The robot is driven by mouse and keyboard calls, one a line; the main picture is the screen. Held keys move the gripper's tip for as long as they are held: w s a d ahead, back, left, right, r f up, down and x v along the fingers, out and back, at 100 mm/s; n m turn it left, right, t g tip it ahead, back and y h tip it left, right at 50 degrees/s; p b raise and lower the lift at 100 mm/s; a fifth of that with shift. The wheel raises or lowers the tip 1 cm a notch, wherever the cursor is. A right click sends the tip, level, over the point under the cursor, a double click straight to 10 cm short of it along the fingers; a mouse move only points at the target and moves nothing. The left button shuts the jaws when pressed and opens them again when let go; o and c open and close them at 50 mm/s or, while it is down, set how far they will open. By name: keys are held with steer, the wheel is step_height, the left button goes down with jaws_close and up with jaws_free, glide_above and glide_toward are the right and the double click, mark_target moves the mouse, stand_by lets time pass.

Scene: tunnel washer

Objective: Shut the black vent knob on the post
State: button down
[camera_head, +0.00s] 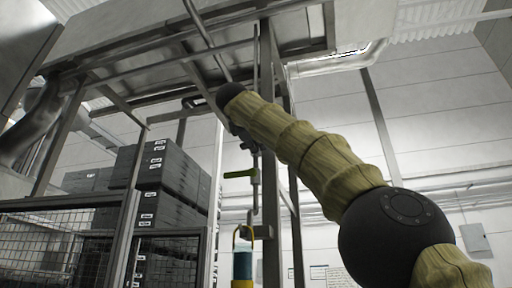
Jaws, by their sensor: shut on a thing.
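My arm in a khaki sleeve reaches up and left to a black wrist joint. My gripper (238,128) is a small dark shape below that joint, beside the upright post, partly hidden by the sleeve. It is shut on a small dark part at the pipe, which looks like the black vent knob (246,144). Knob and fingers are hard to tell apart at this size, and the knob's angle cannot be read. Below them, a valve with a green lever (240,173) sits on the thin vertical pipe (255,195), its lever pointing left.
A blue and yellow cylinder (242,264) hangs or stands under the pipe. Metal frame posts and beams surround the arm. Stacked dark crates (170,180) stand behind mesh panels (45,250) at left. A grey wall box (474,238) is at right. Open room lies right of the post.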

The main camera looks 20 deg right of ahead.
steer(key=shift+f+m+b, duration=0.3)
steer(key=shift+m, duration=0.4)
steer(key=c, duration=1.5)
jaws_free()
steer(key=shift+r, duration=0.1)
steer(key=v, duration=1.2)
